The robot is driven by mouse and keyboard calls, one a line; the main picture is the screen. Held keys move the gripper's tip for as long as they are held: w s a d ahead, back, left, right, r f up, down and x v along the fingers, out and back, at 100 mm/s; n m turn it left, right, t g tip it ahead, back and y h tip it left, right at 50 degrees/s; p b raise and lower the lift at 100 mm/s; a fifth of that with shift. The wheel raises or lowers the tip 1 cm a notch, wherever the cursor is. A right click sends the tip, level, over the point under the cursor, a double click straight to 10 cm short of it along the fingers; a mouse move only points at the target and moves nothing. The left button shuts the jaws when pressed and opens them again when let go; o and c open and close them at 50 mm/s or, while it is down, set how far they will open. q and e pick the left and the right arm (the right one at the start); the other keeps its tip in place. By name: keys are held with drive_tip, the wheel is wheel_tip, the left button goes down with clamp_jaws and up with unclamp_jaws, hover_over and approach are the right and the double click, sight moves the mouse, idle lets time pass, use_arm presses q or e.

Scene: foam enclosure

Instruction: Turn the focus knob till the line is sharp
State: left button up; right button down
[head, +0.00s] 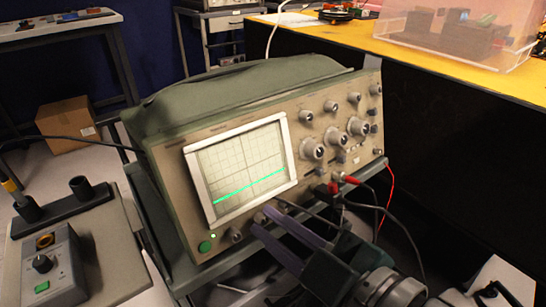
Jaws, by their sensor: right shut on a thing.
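The oscilloscope (165,160) stands on a cart, its beige front panel facing the lower right. Its screen (240,150) shows one bright green line (250,183) across the lower half of the grid. The line looks rather thick; at this size I cannot tell how sharp its edges are. My right gripper (266,216) reaches in from the lower right, its purple fingers shut on a small knob (261,217) under the screen, which they partly hide. I take this to be the focus knob; its label is unreadable. Another small knob (236,236) is left of it. My left gripper is out of view.
Larger knobs (312,150) fill the panel's right side. Red and black leads (345,182) hang from its lower edge near my right arm. A grey box with a green button (52,270) stands at lower left. A yellow-topped bench (440,65) is behind right.

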drive_tip(key=c, duration=0.8)
unclamp_jaws()
drive_tip(key=shift+c, duration=0.2)
drive_tip(key=p+v, duration=0.2)
drive_tip(key=v, duration=0.8)
drive_tip(key=shift+w, duration=0.1)
